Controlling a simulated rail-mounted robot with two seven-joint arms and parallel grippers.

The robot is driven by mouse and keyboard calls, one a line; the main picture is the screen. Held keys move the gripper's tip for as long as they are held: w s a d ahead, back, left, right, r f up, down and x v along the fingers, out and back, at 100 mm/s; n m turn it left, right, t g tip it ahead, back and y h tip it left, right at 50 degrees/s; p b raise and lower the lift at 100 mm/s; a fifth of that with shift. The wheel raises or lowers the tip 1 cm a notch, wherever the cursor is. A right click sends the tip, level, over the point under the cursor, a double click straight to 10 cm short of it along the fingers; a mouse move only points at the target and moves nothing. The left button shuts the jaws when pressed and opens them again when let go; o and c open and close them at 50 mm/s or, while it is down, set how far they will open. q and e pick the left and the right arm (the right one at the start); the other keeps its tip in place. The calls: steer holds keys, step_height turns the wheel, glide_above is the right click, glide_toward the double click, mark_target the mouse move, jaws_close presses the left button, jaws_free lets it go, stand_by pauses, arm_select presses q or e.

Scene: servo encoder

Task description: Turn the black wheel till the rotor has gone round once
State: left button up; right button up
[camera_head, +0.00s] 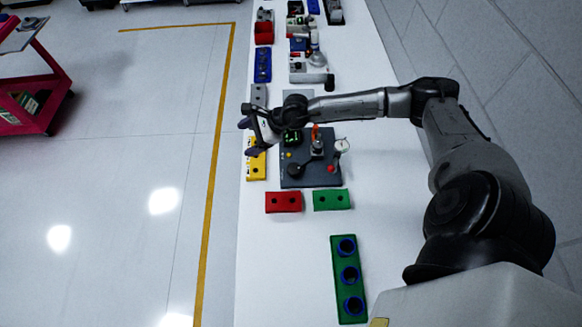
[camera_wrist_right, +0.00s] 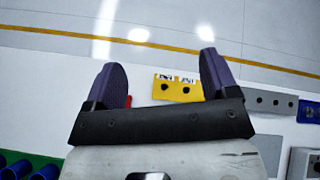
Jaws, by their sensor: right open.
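The dark grey plate (camera_head: 325,180) lies on the white bench in the head view. A black round part with a short arm (camera_head: 295,170), apparently the black wheel, sits at its front left. A small upright unit with an orange top (camera_head: 316,146) stands at the plate's middle; I cannot make out the rotor for certain. My right gripper (camera_head: 249,137) is open and empty, left of the plate's far corner and above the bench edge. Its two purple fingers are spread apart in the right wrist view (camera_wrist_right: 162,78). The wheel is not visible there. My left gripper is out of view.
A yellow block (camera_head: 256,165) stands left of the plate, near the right gripper. Red (camera_head: 283,202) and green (camera_head: 331,200) blocks lie in front. A white dial gauge (camera_head: 341,146) stands on the plate's right. A long green holder (camera_head: 348,285) lies nearer; bare bench separates it from the blocks.

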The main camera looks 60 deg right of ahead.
steer(key=s+d+f+n+g+h, duration=0.3)
steer(key=s+d+f+n+g, duration=0.1)
steer(key=f, duration=0.1)
steer(key=n+g+h, duration=0.3)
steer(key=n+g, duration=0.2)
steer(key=n, duration=0.1)
glide_toward(294, 168)
step_height(294, 168, down, 8)
steer(key=shift+s+a+p, duration=0.1)
steer(key=shift+p, duration=0.7)
steer(key=shift+f, duration=0.65)
steer(key=shift+c, duration=0.2)
